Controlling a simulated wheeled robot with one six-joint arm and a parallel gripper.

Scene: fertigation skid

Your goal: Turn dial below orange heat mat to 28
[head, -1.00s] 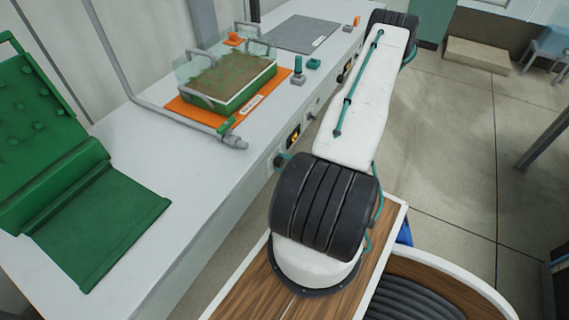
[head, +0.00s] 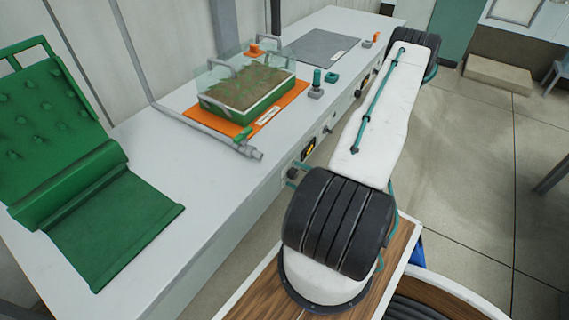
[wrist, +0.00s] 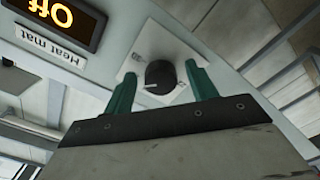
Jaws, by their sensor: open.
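The orange heat mat (head: 272,119) lies on the white bench with a green planting tray on it. A small lit display (head: 309,148) is on the bench front below it. In the wrist view the display (wrist: 52,18) appears upside down and reads "Off", with a "Heat mat" label (wrist: 50,53) beside it. The black round dial (wrist: 160,75) sits on a pale square plate; its white pointer mark points left in the picture. My gripper (wrist: 160,70) is open, its two green fingers on either side of the dial. I cannot tell whether they touch it.
The green tray of soil (head: 245,92) has a clear cover. A grey mat (head: 318,46) lies farther along the bench. More controls sit along the bench front. A grey pipe (head: 230,141) runs over the bench top, and a green padded piece (head: 115,225) lies at left.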

